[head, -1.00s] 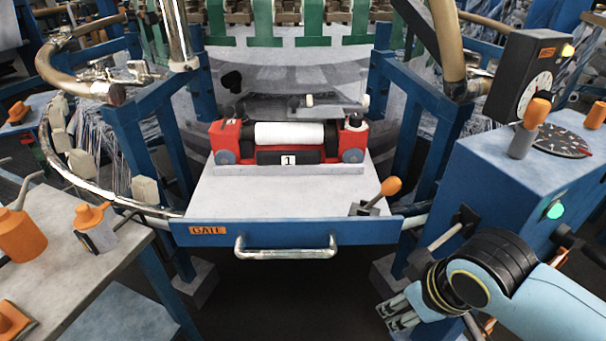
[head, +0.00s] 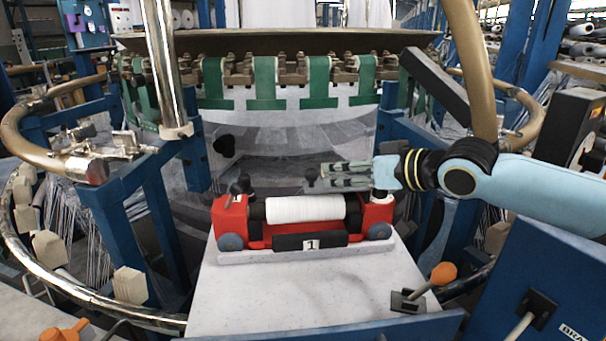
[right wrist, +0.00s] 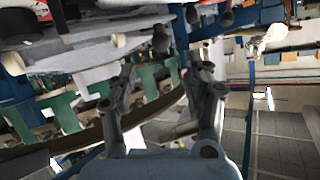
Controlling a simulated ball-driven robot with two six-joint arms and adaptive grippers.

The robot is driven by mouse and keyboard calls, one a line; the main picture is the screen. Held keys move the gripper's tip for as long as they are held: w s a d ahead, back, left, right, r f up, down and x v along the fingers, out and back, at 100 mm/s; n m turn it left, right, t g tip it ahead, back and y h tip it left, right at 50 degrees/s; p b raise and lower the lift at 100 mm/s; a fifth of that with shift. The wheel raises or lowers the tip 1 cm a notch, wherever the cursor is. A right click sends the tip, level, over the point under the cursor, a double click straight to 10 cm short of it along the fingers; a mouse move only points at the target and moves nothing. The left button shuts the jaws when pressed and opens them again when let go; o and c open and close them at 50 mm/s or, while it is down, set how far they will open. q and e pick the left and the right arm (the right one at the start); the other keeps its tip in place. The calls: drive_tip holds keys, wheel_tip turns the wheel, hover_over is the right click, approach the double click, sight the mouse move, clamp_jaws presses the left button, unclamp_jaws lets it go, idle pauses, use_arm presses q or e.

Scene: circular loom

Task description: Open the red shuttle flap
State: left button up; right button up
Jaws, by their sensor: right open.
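The red shuttle (head: 232,217) sits on the pale gate table, with a white roll (head: 305,208) lying across its middle between two red end blocks. A black front plate marked "1" (head: 310,241) stands below the roll; I cannot tell which part is the flap. My right gripper (head: 326,176) reaches in from the right, just above and behind the roll in the head view. It is open, with nothing seen between its fingers. Its fingers also show spread in the right wrist view (right wrist: 164,84). My left gripper is out of view.
The gate table (head: 300,302) has bare room in front of the shuttle. An orange-knobbed lever (head: 443,273) stands at its right. Blue posts (head: 125,235) and a curved metal rail (head: 75,290) flank it. Green straps (head: 264,83) hang behind.

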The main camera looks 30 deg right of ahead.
sight(316, 175)
drive_tip(key=b+x, duration=0.2)
drive_tip(key=x, duration=0.3)
drive_tip(key=shift+w+a+f, duration=0.1)
drive_tip(key=shift+w+f, duration=0.1)
drive_tip(key=shift+f, duration=0.1)
drive_tip(key=b+x, duration=0.1)
drive_tip(key=x, duration=0.2)
drive_tip(key=shift+w+a+f, duration=0.1)
drive_tip(key=shift+w+a, duration=0.05)
drive_tip(key=shift+w, duration=0.3)
drive_tip(key=shift+c, duration=1.8)
drive_tip(key=c, duration=0.4)
drive_tip(key=shift+c, duration=1.4)
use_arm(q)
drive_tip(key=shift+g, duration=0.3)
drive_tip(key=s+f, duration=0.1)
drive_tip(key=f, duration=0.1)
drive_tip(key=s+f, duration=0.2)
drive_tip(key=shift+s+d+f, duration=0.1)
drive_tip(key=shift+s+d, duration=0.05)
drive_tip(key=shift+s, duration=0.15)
use_arm(e)
clamp_jaws()
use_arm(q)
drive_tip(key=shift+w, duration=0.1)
